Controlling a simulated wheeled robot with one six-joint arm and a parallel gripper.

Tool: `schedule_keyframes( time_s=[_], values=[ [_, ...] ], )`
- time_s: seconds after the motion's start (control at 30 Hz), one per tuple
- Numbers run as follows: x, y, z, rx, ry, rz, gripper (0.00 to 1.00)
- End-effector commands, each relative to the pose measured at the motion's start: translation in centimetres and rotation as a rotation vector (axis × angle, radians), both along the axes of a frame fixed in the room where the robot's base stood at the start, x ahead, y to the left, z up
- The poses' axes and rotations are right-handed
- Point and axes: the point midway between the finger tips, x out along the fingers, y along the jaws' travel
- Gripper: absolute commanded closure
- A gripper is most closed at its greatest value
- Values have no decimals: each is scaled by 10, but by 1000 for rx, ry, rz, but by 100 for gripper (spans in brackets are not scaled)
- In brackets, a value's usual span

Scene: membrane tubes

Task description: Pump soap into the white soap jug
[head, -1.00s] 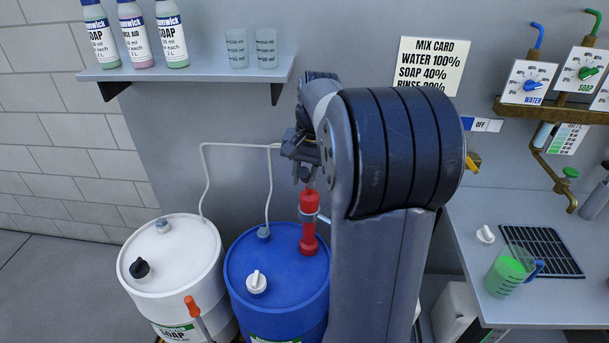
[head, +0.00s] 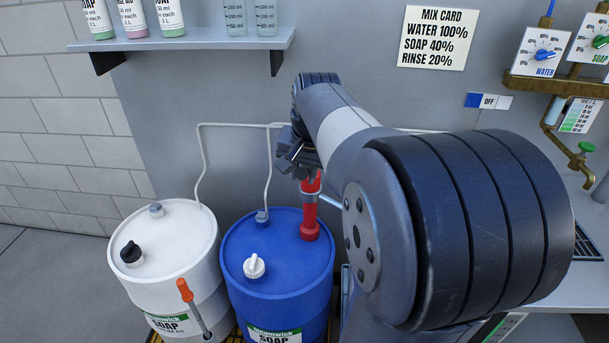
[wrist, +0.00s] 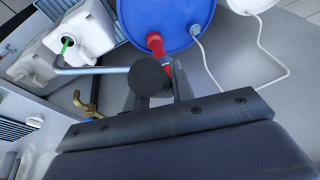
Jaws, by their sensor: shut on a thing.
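A red hand pump (head: 308,208) stands upright on the blue soap drum (head: 290,275). My gripper (head: 301,166) is at the pump's top; in the wrist view my gripper (wrist: 155,88) is shut on the pump's round black knob (wrist: 150,77). The red pump body (wrist: 155,43) shows beyond the knob. A pale spout (wrist: 95,70) runs left from the pump. Its end is near a white jug (wrist: 92,27), where a green streak (wrist: 67,45) shows at the dark opening. My arm hides the jug in the head view.
A white drum (head: 165,245) with an orange-handled tool (head: 186,292) in front stands left of the blue drum. A second white container (wrist: 35,68) is beside the jug. Pale hoses (head: 203,165) rise from the drums. A shelf (head: 180,40) with bottles hangs above.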

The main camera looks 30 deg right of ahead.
Motion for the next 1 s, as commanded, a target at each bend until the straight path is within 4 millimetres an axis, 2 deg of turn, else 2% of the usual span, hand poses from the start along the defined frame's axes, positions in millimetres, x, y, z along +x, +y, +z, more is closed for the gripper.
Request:
schedule_keyframes(
  time_s=[0.03, 0.5, 1.0],
  values=[
    [-3, 2, -15, -16, -26, 1, 100],
    [-19, 13, -64, -149, -223, 2, 100],
    [-25, 17, -101, -256, -381, 0, 100]
  ],
)
